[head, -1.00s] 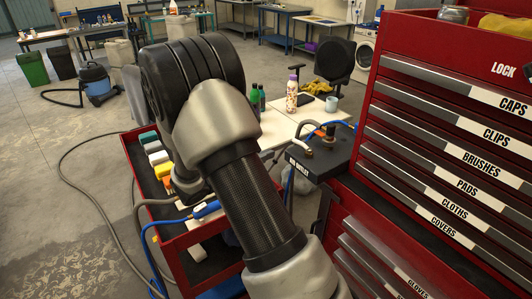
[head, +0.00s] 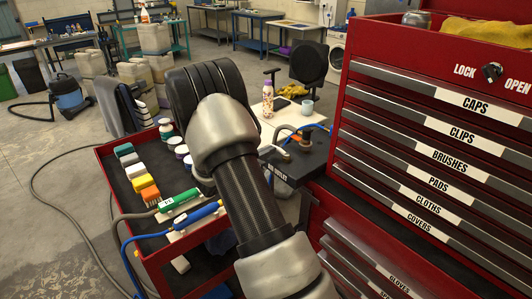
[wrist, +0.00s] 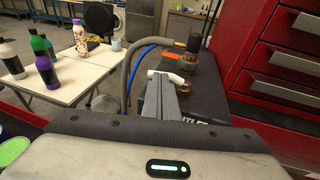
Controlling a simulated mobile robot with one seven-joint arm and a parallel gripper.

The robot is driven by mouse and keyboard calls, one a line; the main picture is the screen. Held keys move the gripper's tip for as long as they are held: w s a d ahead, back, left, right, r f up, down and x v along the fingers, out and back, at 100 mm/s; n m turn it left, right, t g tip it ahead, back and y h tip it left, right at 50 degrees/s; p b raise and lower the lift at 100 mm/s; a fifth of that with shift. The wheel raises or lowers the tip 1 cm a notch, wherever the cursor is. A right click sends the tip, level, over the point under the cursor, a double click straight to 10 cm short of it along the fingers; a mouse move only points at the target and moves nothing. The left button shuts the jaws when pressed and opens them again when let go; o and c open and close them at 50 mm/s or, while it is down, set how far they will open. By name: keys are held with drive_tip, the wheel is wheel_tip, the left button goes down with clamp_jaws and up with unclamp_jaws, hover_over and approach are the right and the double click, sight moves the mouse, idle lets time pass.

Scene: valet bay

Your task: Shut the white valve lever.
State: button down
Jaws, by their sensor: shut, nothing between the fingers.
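The white valve lever (wrist: 167,76) shows in the wrist view, on a brass fitting (wrist: 192,93) on top of a dark box. Its near end lies right at the tips of my gripper (wrist: 165,90); I cannot tell whether they touch. My gripper is shut with nothing held, its fingers pointing at the lever from the near side. In the head view my arm covers the gripper, and I cannot make out the white lever there. The dark box (head: 315,162) shows just right of the arm.
An orange-handled fitting (wrist: 188,62) with grey and blue hoses stands just behind the lever. A red drawer cabinet (head: 432,135) rises close on the right. A red trolley (head: 112,180) with brushes and bottles is on the left. A white table (head: 262,128) with bottles stands behind.

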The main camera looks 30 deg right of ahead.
drive_tip(key=shift+w+d+f+m+g+h+b, duration=0.2)
drive_tip(key=shift+w+d+m+g+h+b, duration=0.25)
drive_tip(key=shift+g, duration=0.45)
drive_tip(key=shift+w+d+m, duration=0.15)
drive_tip(key=shift+d+m, duration=0.05)
drive_tip(key=shift+m, duration=0.05)
drive_tip(key=shift+d+r, duration=0.1)
drive_tip(key=shift+r, duration=0.2)
